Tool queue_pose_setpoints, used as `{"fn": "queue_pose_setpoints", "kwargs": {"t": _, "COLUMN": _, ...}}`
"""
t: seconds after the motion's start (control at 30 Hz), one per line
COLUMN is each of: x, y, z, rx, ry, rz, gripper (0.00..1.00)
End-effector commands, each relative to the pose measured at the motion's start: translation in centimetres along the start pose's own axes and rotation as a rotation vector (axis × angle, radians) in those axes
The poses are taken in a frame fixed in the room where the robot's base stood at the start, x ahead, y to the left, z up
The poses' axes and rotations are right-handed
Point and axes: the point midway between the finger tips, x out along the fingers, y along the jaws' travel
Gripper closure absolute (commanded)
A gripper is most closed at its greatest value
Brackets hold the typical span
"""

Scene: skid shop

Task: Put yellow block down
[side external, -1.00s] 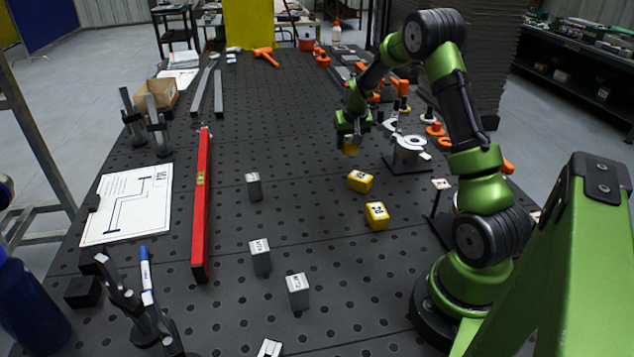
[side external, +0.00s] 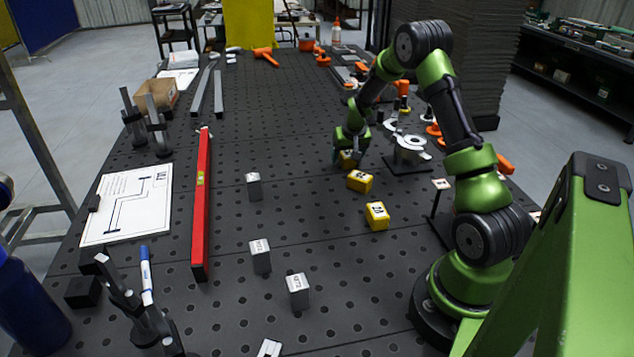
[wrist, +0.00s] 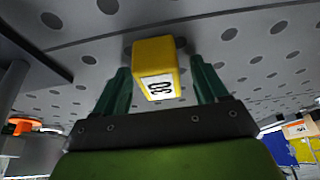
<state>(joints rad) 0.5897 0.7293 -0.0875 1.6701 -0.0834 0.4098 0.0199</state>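A yellow block (wrist: 155,62) with a white label reading 30 is between the two dark green fingers of my gripper (wrist: 160,66) in the wrist view.
The perforated dark table (side external: 320,230) has free room left of the yellow blocks. Several grey blocks (side external: 260,256) stand there. A red level (side external: 201,205) lies farther left. A grey round fixture (side external: 410,148) stands close to the gripper's right.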

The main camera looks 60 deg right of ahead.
Motion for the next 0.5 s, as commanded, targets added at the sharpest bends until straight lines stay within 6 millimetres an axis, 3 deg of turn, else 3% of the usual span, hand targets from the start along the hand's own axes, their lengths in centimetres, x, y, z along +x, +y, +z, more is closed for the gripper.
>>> {"fn": "queue_pose_setpoints", "kwargs": {"t": 0.27, "x": -0.2, "y": 0.0, "z": -0.1, "rx": 0.0, "ry": 0.001, "rz": 0.0, "gripper": 0.28}}
{"fn": "queue_pose_setpoints", "kwargs": {"t": 0.5, "x": -3.9, "y": -0.1, "z": -0.2, "rx": 0.0, "ry": 0.005, "rz": -0.001, "gripper": 0.28}}
